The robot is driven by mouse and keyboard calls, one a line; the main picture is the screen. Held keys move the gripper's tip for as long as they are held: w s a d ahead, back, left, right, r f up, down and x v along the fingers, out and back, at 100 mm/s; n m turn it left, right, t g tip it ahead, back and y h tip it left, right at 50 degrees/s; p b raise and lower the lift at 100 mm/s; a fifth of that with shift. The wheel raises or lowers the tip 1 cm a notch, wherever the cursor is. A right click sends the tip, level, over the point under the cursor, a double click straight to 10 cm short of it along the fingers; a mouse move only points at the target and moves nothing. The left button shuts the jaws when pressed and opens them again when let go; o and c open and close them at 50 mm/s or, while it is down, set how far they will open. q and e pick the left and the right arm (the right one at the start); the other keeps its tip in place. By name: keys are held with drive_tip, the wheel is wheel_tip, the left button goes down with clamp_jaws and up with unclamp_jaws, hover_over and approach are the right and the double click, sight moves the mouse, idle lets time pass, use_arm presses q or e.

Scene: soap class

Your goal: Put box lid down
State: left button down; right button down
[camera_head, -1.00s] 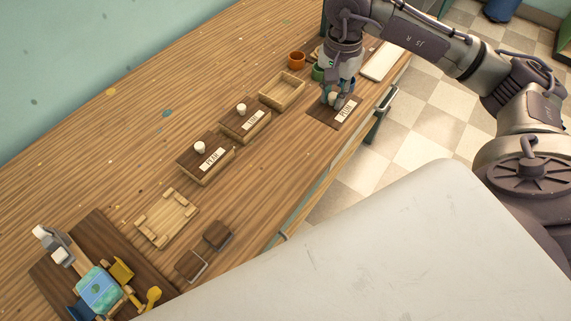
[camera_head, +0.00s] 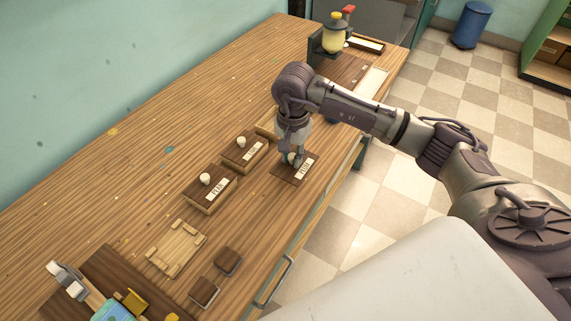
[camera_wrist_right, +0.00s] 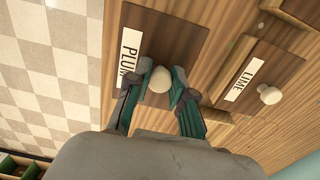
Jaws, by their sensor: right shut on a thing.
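The box lid is a flat dark-brown panel (camera_head: 303,163) with a white label, and lies level at or just above the tabletop near the front edge. In the right wrist view the lid (camera_wrist_right: 188,30) shows a "PLUM" label and a round cream knob (camera_wrist_right: 160,80). My right gripper (camera_head: 291,159) is over the lid with its fingers pointing down. In the wrist view its teal-padded fingers (camera_wrist_right: 160,86) are shut on the knob. I cannot tell whether the lid touches the table. An open wooden box (camera_head: 266,124) is partly hidden behind my right arm. My left gripper is not in view.
Two lidded boxes stand left of the lid, one nearer (camera_head: 210,188) and one farther (camera_head: 243,150). A wooden tray (camera_head: 177,249) and two small dark blocks (camera_head: 205,291) (camera_head: 228,262) lie nearer. A yellow-topped dispenser (camera_head: 335,36) stands at the far end.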

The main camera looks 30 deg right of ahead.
sight(286, 165)
drive_tip(key=shift+w+a+f, duration=0.3)
drive_tip(key=shift+a+f, duration=0.2)
drive_tip(key=shift+a, duration=0.25)
wheel_tip(286, 165, down, 4)
drive_tip(key=shift+r+p, duration=0.15)
drive_tip(key=shift+p, duration=0.55)
drive_tip(key=shift+f, duration=0.35)
drive_tip(key=c, duration=1.5)
unclamp_jaws()
drive_tip(key=shift+b, duration=0.3)
drive_tip(key=o, duration=0.5)
drive_tip(key=shift+r+p, duration=0.2)
drive_tip(key=shift+p, duration=0.1)
drive_tip(key=shift+w+r, duration=0.1)
drive_tip(key=shift+r, duration=0.25)
wheel_tip(286, 165, up, 11)
drive_tip(key=b, duration=0.2)
drive_tip(key=shift+r+b, duration=0.1)
drive_tip(key=shift+b, duration=0.3)
